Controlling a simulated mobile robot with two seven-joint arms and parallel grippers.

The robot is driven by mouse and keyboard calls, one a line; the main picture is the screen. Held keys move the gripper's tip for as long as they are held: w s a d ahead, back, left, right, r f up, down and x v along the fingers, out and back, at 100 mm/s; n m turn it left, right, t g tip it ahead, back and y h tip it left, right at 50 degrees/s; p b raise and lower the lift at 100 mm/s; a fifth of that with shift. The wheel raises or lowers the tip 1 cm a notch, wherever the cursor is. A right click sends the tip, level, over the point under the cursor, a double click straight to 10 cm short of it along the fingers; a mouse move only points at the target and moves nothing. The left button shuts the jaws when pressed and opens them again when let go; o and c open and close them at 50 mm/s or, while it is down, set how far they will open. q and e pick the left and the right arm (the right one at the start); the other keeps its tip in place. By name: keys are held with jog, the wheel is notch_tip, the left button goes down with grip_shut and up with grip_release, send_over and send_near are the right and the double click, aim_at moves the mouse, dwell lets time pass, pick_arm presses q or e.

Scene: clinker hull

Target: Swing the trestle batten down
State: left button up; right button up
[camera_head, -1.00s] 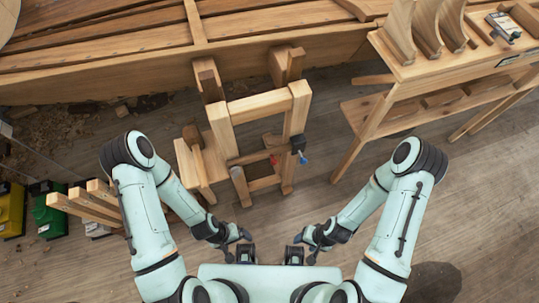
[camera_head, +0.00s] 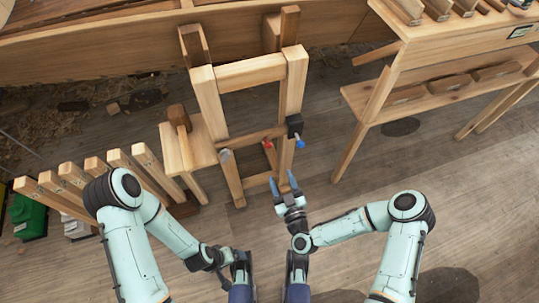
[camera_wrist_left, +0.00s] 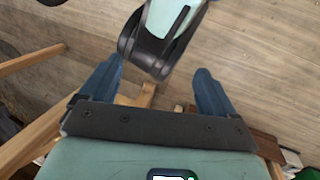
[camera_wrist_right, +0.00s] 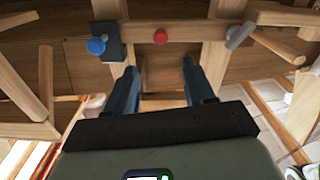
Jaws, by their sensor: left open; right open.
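The wooden trestle (camera_head: 247,74) stands upright in the middle of the head view, before the hull. A crossbar, apparently the batten (camera_head: 252,136), spans its legs level, with a red knob (camera_head: 268,144) on it. A black block with a blue knob (camera_head: 299,142) is at its right end, a grey peg (camera_head: 226,155) at its left. The bar also shows in the right wrist view (camera_wrist_right: 190,31). My right gripper (camera_head: 284,185) is open and empty, below the bar by the right leg. My left gripper (camera_wrist_left: 157,69) is open and empty, low and apart from the trestle.
A wooden bench with shelf (camera_head: 440,95) stands at right. A small stool (camera_head: 187,145) adjoins the trestle's left side, and a slatted rack (camera_head: 100,172) is further left. The hull (camera_head: 110,55) runs across the back. Floor right of the trestle is clear.

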jog(key=b, duration=0.2)
send_near(262, 141)
jog(key=w+r, duration=0.1)
jog(key=w, duration=0.5)
pick_arm(q)
jog(key=shift+t+y, duration=0.3)
jog(key=shift+t, duration=0.3)
jog(key=w, duration=0.1)
jog(key=w+a+f, duration=0.1)
jog(key=w+f, duration=0.1)
jog(key=shift+w+a+f, duration=0.25)
jog(key=shift+a, duration=0.05)
pick_arm(e)
jog(key=shift+s+a+r, duration=0.2)
jog(key=shift+a+r, duration=0.1)
grip_shut()
